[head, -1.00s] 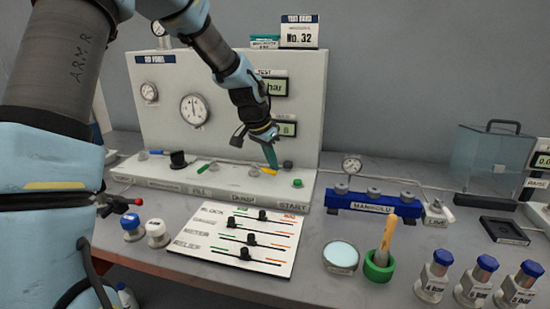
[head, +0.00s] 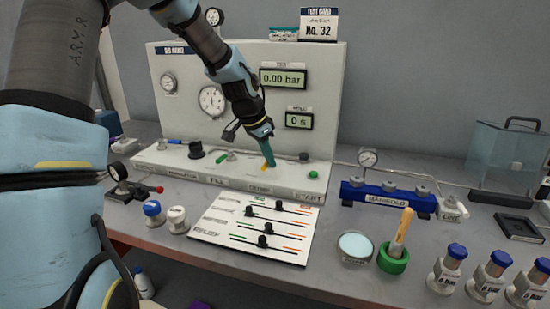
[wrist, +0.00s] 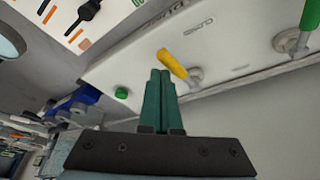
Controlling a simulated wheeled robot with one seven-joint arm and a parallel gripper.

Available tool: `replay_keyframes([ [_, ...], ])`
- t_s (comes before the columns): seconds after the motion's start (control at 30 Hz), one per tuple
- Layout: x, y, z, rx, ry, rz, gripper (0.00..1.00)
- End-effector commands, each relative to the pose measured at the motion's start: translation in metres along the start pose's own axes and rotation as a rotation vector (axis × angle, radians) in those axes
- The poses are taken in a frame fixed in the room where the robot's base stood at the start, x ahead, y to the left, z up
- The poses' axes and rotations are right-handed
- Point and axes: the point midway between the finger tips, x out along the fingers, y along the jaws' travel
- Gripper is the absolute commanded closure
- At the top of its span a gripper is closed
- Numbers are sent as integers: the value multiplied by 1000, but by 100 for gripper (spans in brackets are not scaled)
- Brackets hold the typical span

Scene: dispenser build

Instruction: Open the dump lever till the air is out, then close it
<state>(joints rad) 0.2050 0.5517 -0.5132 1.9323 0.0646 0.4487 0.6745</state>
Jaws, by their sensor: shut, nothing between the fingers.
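The dump lever has a yellow handle (head: 264,167) and sits on the bench panel's ledge above the DUMP label. In the wrist view the yellow handle (wrist: 172,63) slants out from its grey pivot toward the front edge and the green button's side. My gripper (head: 270,164) points down just beside the handle, its green fingers closed together with nothing between them. In the wrist view the fingertips (wrist: 160,72) are right by the handle; whether they touch cannot be told. The upper display (head: 283,78) reads 0.00 bar. The lower display (head: 298,121) reads 0 s.
A green start button (head: 313,174) is right of the lever; a green-handled lever (head: 222,157) and black knob (head: 196,150) are left. A white slider board (head: 255,228) lies in front. The blue manifold (head: 388,194) stands to the right.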

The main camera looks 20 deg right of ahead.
Motion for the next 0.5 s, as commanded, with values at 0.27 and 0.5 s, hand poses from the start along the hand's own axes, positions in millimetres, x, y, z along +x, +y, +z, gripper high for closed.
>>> replay_keyframes([
  [0.27,-2,-5,6,0,-1,1,100],
  [0.5,-3,-8,9,-1,-3,0,100],
])
